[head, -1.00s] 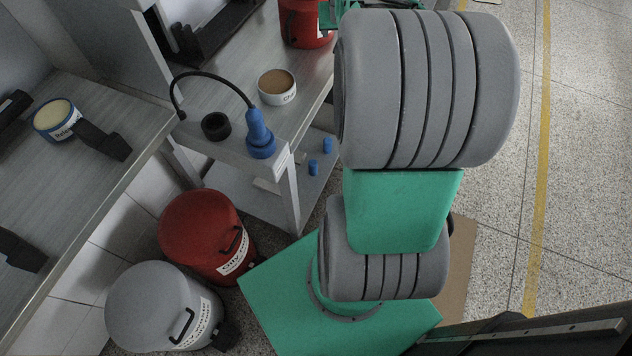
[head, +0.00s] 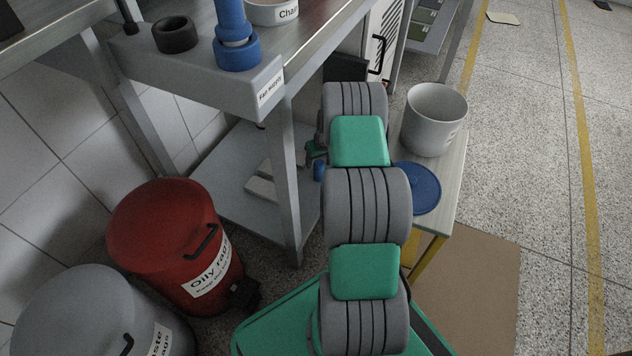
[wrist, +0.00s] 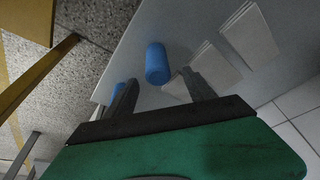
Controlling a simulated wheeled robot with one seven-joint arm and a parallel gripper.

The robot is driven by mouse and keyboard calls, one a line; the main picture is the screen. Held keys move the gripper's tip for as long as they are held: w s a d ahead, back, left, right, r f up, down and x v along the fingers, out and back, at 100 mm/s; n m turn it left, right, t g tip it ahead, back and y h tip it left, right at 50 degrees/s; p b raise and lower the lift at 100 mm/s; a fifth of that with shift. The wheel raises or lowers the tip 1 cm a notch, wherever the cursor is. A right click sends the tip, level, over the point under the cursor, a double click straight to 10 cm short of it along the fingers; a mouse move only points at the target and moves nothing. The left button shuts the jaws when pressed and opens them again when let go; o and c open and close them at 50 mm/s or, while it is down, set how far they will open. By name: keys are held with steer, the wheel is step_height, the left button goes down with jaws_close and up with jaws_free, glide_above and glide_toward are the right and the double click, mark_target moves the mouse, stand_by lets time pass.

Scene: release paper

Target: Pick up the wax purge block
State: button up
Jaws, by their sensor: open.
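A blue cylinder (wrist: 157,63) on the grey lower shelf (wrist: 130,65) lies just beyond and between the fingertips of my gripper (wrist: 161,85) in the wrist view. A second blue piece (wrist: 117,93) shows beside the left finger, partly hidden. Pale flat slabs (wrist: 205,65) lie to the right, near the right finger. No label shows which of these is the wax purge block. My gripper is open and empty. In the head view a blue piece (head: 319,171) shows at the shelf's right end, and my arm hides much of that area.
The workbench (head: 190,90) stands over the shelf, with a leg (head: 285,190) in front. A red oily-rag bin (head: 165,240) and a grey bin (head: 90,320) stand left. A low bench with a white bucket (head: 433,120) and blue lid (head: 415,188) stands right of my arm.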

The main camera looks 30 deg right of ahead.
steer(key=b+x, duration=0.4)
steer(key=x, duration=0.3)
steer(key=shift+s+f, duration=0.1)
steer(key=shift+f, duration=0.05)
steer(key=shift+d, duration=0.1)
jaws_close()
